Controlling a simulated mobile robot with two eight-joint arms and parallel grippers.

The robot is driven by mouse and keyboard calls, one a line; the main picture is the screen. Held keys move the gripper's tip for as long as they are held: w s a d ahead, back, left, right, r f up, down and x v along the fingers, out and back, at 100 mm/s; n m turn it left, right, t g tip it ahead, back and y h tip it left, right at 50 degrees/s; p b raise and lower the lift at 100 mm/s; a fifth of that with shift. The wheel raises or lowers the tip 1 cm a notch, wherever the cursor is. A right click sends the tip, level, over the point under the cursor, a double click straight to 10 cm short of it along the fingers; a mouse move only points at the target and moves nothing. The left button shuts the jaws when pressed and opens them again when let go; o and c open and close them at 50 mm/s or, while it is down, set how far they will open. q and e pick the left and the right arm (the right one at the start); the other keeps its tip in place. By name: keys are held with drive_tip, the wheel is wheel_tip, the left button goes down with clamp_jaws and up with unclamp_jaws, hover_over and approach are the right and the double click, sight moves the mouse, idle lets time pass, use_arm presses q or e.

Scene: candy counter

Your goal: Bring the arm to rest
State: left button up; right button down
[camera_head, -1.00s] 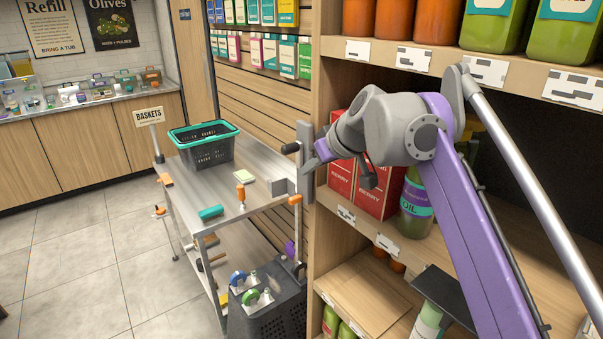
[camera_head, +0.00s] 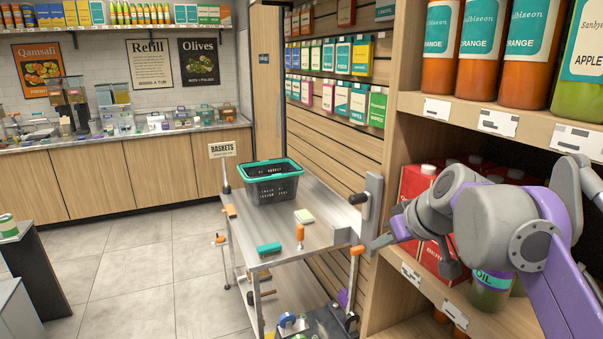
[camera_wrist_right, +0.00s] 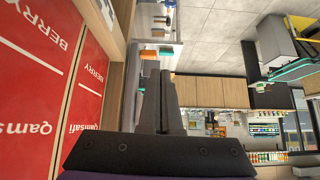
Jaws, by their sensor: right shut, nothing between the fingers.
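My right arm, purple and grey, reaches in from the right in the head view. Its gripper (camera_head: 381,243) points left, in front of the red berry cartons (camera_head: 416,183) on the shelf. In the right wrist view the dark fingers of the right gripper (camera_wrist_right: 161,82) lie together, shut and empty. The red cartons (camera_wrist_right: 85,75) stand at the left of that view, apart from the fingers. My left gripper is in neither view.
A metal cart (camera_head: 325,201) carrying a green-rimmed basket (camera_head: 273,186) stands left of the gripper. Shelving (camera_head: 405,104) with orange and green bottles is close around the arm on the right. An oil jar (camera_head: 488,296) sits below the arm. The tiled floor (camera_head: 150,270) at left is clear.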

drive_tip(key=s+f+m+g+h+p, duration=0.1)
drive_tip(key=s+f, duration=1.1)
drive_tip(key=f, duration=0.3)
drive_tip(key=s+a+f+m+g+h+p, duration=0.1)
drive_tip(key=s+f+m, duration=0.1)
drive_tip(key=s+f, duration=1.1)
wheel_tip(320, 180, down, 2)
drive_tip(key=shift+s+f+g+h, duration=0.1)
drive_tip(key=shift+s+g+h, duration=0.2)
drive_tip(key=shift+h, duration=0.1)
drive_tip(key=shift+m, duration=0.3)
